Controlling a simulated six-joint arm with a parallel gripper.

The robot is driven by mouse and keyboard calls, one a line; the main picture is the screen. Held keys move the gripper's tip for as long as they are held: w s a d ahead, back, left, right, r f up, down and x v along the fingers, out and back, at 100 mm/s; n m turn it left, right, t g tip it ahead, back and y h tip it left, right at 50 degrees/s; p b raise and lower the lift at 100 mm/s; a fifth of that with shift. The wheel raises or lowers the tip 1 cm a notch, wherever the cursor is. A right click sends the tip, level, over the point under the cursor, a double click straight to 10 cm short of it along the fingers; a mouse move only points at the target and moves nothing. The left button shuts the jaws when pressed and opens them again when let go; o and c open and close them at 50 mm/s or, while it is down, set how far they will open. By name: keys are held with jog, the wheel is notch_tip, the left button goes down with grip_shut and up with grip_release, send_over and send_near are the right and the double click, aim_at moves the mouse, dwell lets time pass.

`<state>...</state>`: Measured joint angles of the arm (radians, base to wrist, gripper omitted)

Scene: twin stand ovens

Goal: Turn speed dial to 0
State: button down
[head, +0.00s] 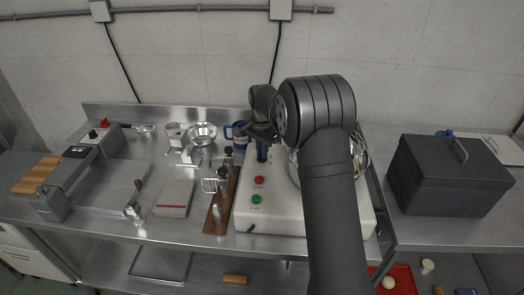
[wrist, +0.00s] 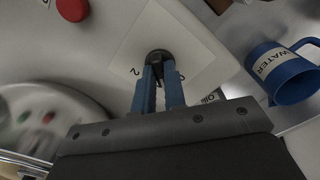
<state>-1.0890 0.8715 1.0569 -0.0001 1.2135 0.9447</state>
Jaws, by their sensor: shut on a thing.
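The speed dial (wrist: 159,57) is a dark round knob on a pale plate (wrist: 190,40) marked with numbers. A "2" shows to its left, and another mark, perhaps a 0, is partly covered by a finger. My gripper (wrist: 160,75) has its two blue fingers closed on the sides of the knob. In the head view my gripper (head: 262,150) reaches down to the back left of the white machine (head: 275,218); the dial cannot be made out there. The knob's pointer is not clear.
The machine has a red button (head: 259,180) and a green button (head: 256,199). A shiny bowl (wrist: 45,115) stands beside my gripper. A blue mug labelled WATER (wrist: 290,75) stands close by on the other side. A wooden rack (head: 222,205) with shakers stands left of the machine.

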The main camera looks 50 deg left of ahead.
jog(key=n, duration=0.3)
jog(key=shift+n, duration=2.1)
jog(key=c, duration=1.5)
grip_release()
notch_tip(320, 180, up, 18)
jog(key=shift+f, duration=0.25)
jog(key=shift+f, duration=0.1)
